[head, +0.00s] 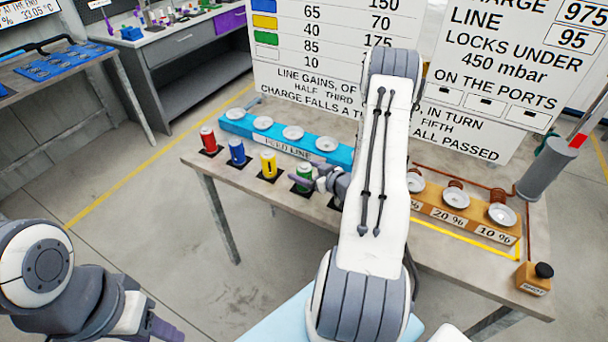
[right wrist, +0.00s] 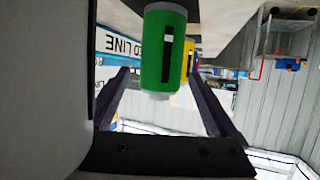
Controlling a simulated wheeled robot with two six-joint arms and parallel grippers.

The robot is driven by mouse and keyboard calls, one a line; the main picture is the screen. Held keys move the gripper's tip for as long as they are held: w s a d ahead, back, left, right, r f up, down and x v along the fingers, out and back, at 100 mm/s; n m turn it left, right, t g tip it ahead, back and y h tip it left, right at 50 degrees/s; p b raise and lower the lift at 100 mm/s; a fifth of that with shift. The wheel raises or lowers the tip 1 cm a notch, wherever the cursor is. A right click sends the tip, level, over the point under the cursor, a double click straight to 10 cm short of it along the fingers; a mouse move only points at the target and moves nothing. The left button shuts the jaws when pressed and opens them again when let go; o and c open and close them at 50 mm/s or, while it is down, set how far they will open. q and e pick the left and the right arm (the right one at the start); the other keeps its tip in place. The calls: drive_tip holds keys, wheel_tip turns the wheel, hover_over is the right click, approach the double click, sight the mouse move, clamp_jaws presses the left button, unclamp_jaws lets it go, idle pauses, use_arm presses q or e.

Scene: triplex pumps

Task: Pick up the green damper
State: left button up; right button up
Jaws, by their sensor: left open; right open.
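The green damper (head: 304,177) stands upright on a dark square at the table's front edge, right of the yellow damper (head: 268,165). My right gripper (head: 314,183) is open right beside it, its fingers partly overlapping it in the head view. In the right wrist view the green damper (right wrist: 165,55), with a black bar mark, shows in line with the gap between the open fingers (right wrist: 160,88). I cannot tell whether it is between the fingertips or just beyond them; no grip shows. My left gripper (head: 160,328) is open and empty at the lower left, away from the table.
A red damper (head: 208,140) and a blue damper (head: 237,152) stand further left in the row. The blue feed line block (head: 325,146) with white discs lies behind. My right arm hides the table's middle. An orange block (head: 455,212) with percent labels is at right.

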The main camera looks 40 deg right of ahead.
drive_tip(key=shift+w+f, duration=0.25)
drive_tip(key=shift+w, duration=0.25)
clamp_jaws()
